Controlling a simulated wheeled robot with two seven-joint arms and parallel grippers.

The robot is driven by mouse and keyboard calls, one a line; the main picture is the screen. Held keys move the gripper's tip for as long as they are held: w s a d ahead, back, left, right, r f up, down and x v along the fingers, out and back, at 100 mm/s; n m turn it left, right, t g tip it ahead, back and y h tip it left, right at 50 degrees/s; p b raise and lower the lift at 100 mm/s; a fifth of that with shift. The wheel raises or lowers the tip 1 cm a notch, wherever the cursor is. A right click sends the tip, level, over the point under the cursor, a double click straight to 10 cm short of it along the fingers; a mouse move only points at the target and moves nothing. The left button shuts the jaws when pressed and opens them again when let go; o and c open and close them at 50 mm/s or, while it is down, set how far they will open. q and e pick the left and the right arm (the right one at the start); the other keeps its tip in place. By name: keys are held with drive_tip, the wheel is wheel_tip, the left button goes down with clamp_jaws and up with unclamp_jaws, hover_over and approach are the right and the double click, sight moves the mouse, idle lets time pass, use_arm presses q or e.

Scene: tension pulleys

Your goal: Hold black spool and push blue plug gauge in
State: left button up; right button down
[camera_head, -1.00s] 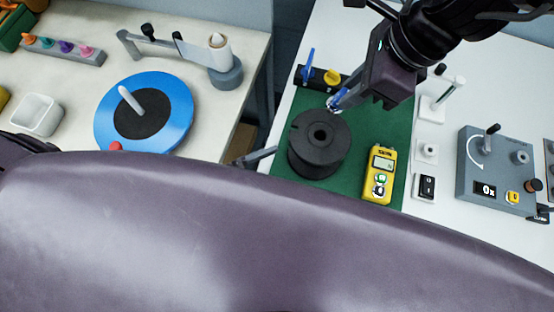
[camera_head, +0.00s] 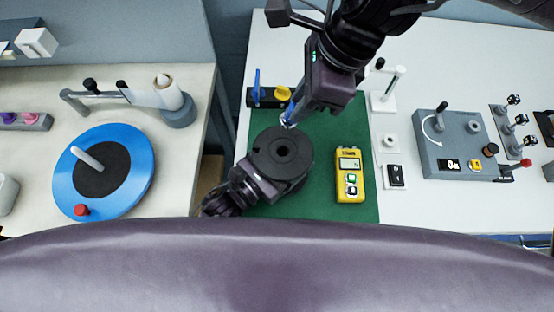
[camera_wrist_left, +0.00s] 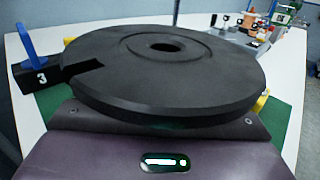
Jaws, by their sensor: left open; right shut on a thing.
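The black spool (camera_head: 283,150), a thick disc with a centre hole, stands on the green mat (camera_head: 322,200). It fills the middle of the left wrist view (camera_wrist_left: 120,75). My left gripper (camera_head: 264,180) is open at the spool's lower left side, close against it; its fingertips are partly hidden. My right gripper (camera_head: 293,110) is shut on a blue plug gauge (camera_head: 290,116), mostly hidden by the fingers, at the spool's upper edge. Its tip is near the rim; I cannot tell whether it touches.
A black block (camera_head: 268,98) with an upright blue piece (camera_head: 257,82) and a yellow knob (camera_head: 282,93) stands behind the spool. A yellow meter (camera_head: 350,172) lies to the right. A grey box (camera_head: 450,145) stands farther right; a blue disc (camera_head: 140,170) is left.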

use_arm(q)
drive_tip(key=shift+w+d, duration=0.1)
drive_tip(key=c, duration=1.2)
use_arm(e)
drive_tip(key=shift+a, duration=0.1)
